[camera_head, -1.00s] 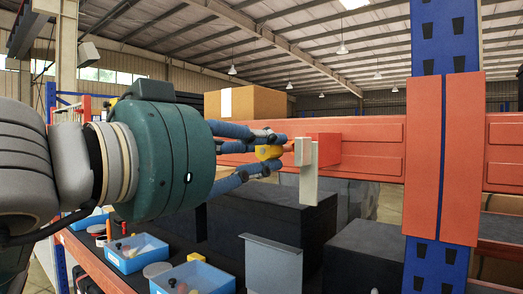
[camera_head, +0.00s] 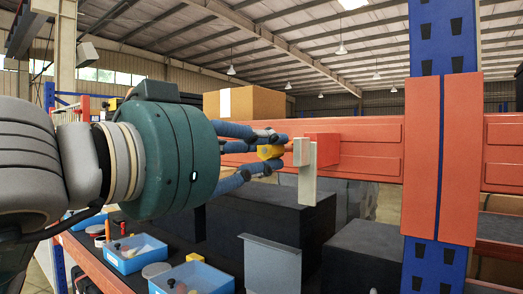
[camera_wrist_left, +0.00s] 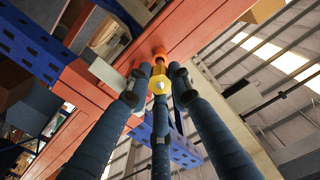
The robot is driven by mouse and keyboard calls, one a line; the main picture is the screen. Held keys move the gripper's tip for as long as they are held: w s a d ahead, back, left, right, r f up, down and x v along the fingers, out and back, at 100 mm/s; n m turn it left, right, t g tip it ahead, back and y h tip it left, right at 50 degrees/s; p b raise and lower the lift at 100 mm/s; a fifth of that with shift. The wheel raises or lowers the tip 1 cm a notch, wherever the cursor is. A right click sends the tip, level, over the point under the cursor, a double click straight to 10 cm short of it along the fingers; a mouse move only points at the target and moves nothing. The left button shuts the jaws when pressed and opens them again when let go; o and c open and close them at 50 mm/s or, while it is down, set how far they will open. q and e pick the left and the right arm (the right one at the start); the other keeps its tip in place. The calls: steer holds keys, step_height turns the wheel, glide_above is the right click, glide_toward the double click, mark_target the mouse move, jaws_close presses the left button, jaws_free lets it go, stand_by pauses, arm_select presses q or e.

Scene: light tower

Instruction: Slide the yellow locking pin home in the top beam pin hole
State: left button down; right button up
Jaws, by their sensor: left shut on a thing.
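The yellow locking pin (camera_head: 268,152) is between the blue fingers of my left gripper (camera_head: 277,153), which is shut on it. The pin also shows in the left wrist view (camera_wrist_left: 159,86), with the left gripper (camera_wrist_left: 158,76) around it. The pin's front end points at the orange top beam (camera_head: 375,150), close to a pale grey bracket (camera_head: 307,172) and an orange block (camera_head: 323,149) on the beam. The pin hole is hidden, so I cannot tell how deep the pin sits. My right gripper is not in view.
A blue upright post (camera_head: 442,40) with an orange plate (camera_head: 443,155) stands at the right. Below are dark boxes (camera_head: 255,220), a grey panel (camera_head: 272,265) and blue trays (camera_head: 137,260) of small parts. A cardboard box (camera_head: 245,103) sits behind the beam.

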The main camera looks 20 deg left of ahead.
arm_select(q)
steer(key=shift+x, duration=1.9)
steer(key=c, duration=1.5)
jaws_free()
steer(key=shift+s, duration=0.1)
steer(key=shift+v, duration=3.95)
